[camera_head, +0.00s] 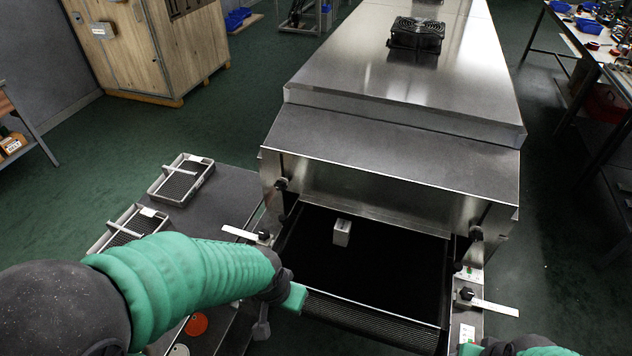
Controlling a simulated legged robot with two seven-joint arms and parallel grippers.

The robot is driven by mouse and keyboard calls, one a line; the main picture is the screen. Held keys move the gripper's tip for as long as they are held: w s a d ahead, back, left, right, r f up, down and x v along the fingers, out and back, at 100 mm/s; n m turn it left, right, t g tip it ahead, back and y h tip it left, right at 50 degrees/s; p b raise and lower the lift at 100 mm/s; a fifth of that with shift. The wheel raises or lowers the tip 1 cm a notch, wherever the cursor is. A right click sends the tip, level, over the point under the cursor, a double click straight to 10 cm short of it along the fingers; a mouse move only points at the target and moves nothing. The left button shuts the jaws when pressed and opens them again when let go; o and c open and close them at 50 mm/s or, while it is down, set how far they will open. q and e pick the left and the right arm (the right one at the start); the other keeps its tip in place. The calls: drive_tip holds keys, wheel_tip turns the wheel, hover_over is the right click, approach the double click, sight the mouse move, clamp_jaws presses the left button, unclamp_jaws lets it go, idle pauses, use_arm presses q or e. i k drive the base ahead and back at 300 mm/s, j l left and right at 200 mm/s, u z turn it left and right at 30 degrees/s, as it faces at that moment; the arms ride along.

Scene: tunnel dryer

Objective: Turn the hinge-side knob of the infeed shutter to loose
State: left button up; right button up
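The tunnel dryer's steel hood (390,155) stands over the infeed opening, with a dark belt (375,270) running out under it. A black knob (281,184) sits at the left of the opening and another black knob (475,233) at the right. I cannot tell which is the hinge-side knob, nor how either is turned. My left gripper (294,298) is over the belt's front left corner, below and apart from the left knob; its fingers are not clear. My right gripper (470,349) only partly shows at the bottom edge, in front of the belt's right side.
A small white block (342,232) stands on the belt. Scales with black clamps flank the belt, a left one (240,233) and a right one (495,306). Two wire-mesh trays (181,180) lie on the grey side table (225,200). A fan (416,34) sits on the dryer top.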

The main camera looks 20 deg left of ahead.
sight(280, 184)
drive_tip(key=k+j+u, duration=0.1)
drive_tip(key=u, duration=0.3)
drive_tip(key=j+u, duration=0.2)
drive_tip(key=u, duration=0.25)
drive_tip(key=k+j+u, duration=0.1)
drive_tip(key=j+u, duration=0.15)
drive_tip(key=u, duration=0.6)
